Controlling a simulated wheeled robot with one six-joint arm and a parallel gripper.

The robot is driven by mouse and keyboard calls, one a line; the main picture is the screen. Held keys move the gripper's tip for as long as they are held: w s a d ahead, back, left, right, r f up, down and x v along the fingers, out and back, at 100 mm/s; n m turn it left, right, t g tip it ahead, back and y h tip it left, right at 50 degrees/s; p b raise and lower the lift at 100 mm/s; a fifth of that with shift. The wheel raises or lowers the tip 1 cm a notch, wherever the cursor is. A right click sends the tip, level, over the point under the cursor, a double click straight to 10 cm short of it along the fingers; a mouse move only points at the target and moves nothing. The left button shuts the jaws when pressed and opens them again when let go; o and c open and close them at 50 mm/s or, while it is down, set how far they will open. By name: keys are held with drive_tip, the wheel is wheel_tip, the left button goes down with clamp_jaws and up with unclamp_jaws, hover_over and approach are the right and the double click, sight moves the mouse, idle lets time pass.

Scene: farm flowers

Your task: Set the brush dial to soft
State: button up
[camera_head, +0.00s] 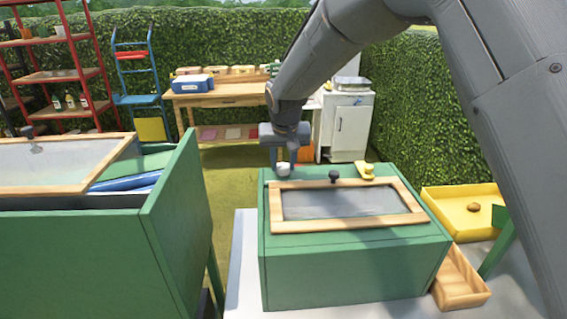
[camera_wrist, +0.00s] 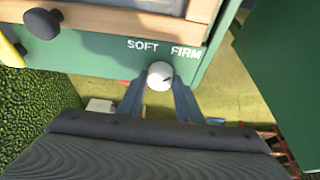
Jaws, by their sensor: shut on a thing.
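The brush dial is a round white knob (camera_head: 283,170) at the far left corner on top of a green box (camera_head: 330,265). In the wrist view the white dial (camera_wrist: 160,74) sits below the printed words SOFT and FIRM, between the two. A small dark mark shows on the right part of its face, on the FIRM side. My gripper (camera_wrist: 160,92) has one finger on each side of the dial and is shut on it. In the head view my gripper (camera_head: 284,162) comes down from above onto the dial.
The box top holds a wood-framed clear panel (camera_head: 405,217), a black knob (camera_head: 334,176) and a yellow piece (camera_head: 367,171). A taller green box (camera_head: 180,200) stands close on the left. A yellow tray (camera_head: 446,222) and wooden tray (camera_head: 460,285) lie right.

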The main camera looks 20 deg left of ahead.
drive_tip(key=shift+n, duration=0.4)
drive_tip(key=n+b, duration=0.1)
drive_tip(key=n+y+b, duration=0.1)
drive_tip(key=n+g+b, duration=0.1)
drive_tip(key=shift+w+d+f+n, duration=0.15)
drive_tip(key=shift+w+n, duration=0.1)
drive_tip(key=shift+n, duration=0.15)
drive_tip(key=n+g+b, duration=0.1)
drive_tip(key=n+b, duration=0.1)
drive_tip(key=b, duration=0.1)
drive_tip(key=n+g+y+b, duration=0.1)
drive_tip(key=n+b, duration=0.2)
drive_tip(key=shift+w+n, duration=0.2)
drive_tip(key=shift+n, duration=0.1)
drive_tip(key=n+b, duration=0.1)
drive_tip(key=n, duration=0.1)
drive_tip(key=n+g+b, duration=0.1)
drive_tip(key=n+b, duration=0.1)
drive_tip(key=shift+w+g, duration=0.1)
drive_tip(key=shift+g, duration=0.2)
drive_tip(key=shift+n+g+b, duration=0.4)
drive_tip(key=shift+n+g, duration=0.2)
drive_tip(key=shift+n, duration=1.1)
drive_tip(key=shift+r+n, duration=0.2)
drive_tip(key=shift+n, duration=0.1)
drive_tip(key=o, duration=1)
